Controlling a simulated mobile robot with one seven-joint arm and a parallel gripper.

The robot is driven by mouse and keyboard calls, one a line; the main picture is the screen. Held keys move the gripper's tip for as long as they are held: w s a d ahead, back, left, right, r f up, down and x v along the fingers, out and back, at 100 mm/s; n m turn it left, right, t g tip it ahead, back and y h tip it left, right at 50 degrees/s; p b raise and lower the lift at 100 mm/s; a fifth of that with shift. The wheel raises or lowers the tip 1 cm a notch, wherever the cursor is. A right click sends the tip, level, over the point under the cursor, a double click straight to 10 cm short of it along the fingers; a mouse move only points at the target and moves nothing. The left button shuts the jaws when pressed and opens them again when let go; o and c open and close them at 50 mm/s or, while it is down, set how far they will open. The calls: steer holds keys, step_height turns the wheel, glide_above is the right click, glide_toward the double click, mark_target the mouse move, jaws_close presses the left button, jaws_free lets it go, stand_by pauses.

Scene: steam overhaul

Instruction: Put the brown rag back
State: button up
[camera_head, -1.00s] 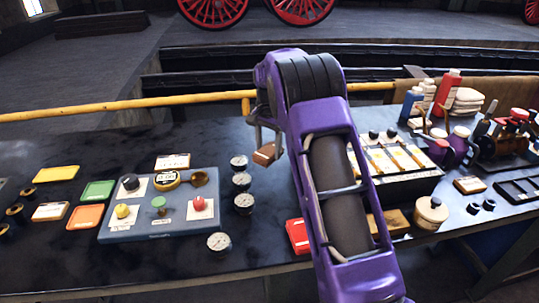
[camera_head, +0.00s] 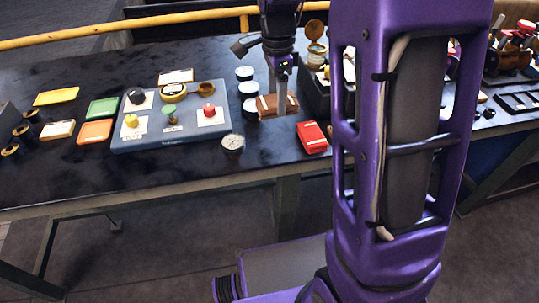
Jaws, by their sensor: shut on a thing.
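The brown rag (camera_head: 277,106) is a small folded brown block with a pale mark. It is in the head view, just right of the column of round gauges. My gripper (camera_head: 282,86) points down and is shut on it. The rag is low over the dark bench top or touching it; I cannot tell which. Its upper part is partly covered by my gripper fingers.
A red box (camera_head: 312,137) lies just right of the rag, and a gauge (camera_head: 232,143) lies in front to the left. A blue-grey tray (camera_head: 170,123) with coloured knobs is farther left. My purple arm hides much of the right bench. Bare bench lies along the front left.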

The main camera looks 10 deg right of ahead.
steer(key=shift+s+a+f+m, duration=0.15)
steer(key=shift+s+f, duration=0.1)
steer(key=shift+s, duration=0.3)
steer(key=shift+s+f+m, duration=0.15)
steer(key=shift+s+f, duration=0.1)
steer(key=shift+s, duration=0.25)
step_height(320, 180, down, 5)
steer(key=shift+f+b, duration=0.2)
steer(key=shift+b, duration=0.4)
steer(key=shift+f+b, duration=0.3)
steer(key=shift+f, duration=1.65)
steer(key=shift+f, duration=0.1)
steer(key=shift+f, duration=0.15)
steer(key=o, duration=1.1)
